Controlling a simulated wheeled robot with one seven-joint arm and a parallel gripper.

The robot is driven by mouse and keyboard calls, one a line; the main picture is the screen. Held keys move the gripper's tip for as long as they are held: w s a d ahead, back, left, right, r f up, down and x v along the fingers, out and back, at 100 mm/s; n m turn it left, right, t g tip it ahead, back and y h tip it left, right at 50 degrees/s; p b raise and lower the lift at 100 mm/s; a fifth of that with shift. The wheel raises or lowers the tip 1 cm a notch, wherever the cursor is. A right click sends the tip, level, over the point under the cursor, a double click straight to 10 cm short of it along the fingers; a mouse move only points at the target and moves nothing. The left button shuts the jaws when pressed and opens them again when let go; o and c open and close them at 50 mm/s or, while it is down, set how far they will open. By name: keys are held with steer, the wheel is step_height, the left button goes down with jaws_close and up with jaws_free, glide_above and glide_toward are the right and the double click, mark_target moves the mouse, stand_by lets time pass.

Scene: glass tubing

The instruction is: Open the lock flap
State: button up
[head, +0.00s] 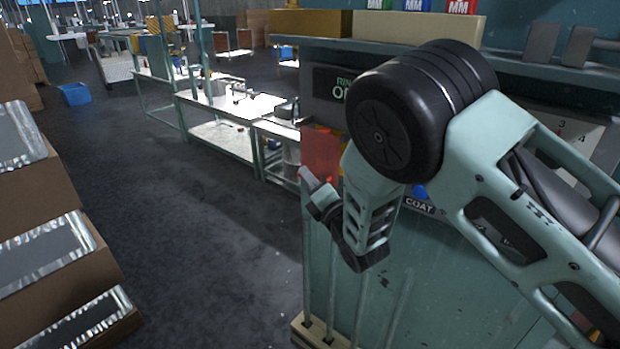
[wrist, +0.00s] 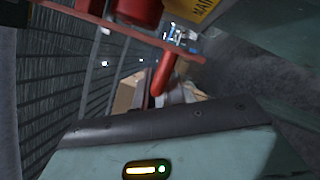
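A red flat panel (head: 320,152) stands out at the left edge of the teal workstation in the head view; it may be the lock flap, but I cannot be sure. My gripper (head: 312,186) is at the workstation's left side, just below this panel. Whether it touches the panel cannot be told, nor whether the fingers are apart. In the wrist view a red rod-like handle (wrist: 162,74) and a red frame bar (wrist: 120,28) show beyond my gripper's housing. A yellow label (wrist: 192,8) is at the top. My arm hides much of the workstation front.
The teal workstation (head: 340,270) has vertical tubes along its lower front and a wooden base strip. Cardboard boxes (head: 45,195) with shiny wrapping stand at the left. The dark floor (head: 200,250) between is clear. Benches (head: 225,108) and a blue bin (head: 75,94) are farther back.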

jaws_close()
steer(key=shift+s, duration=0.1)
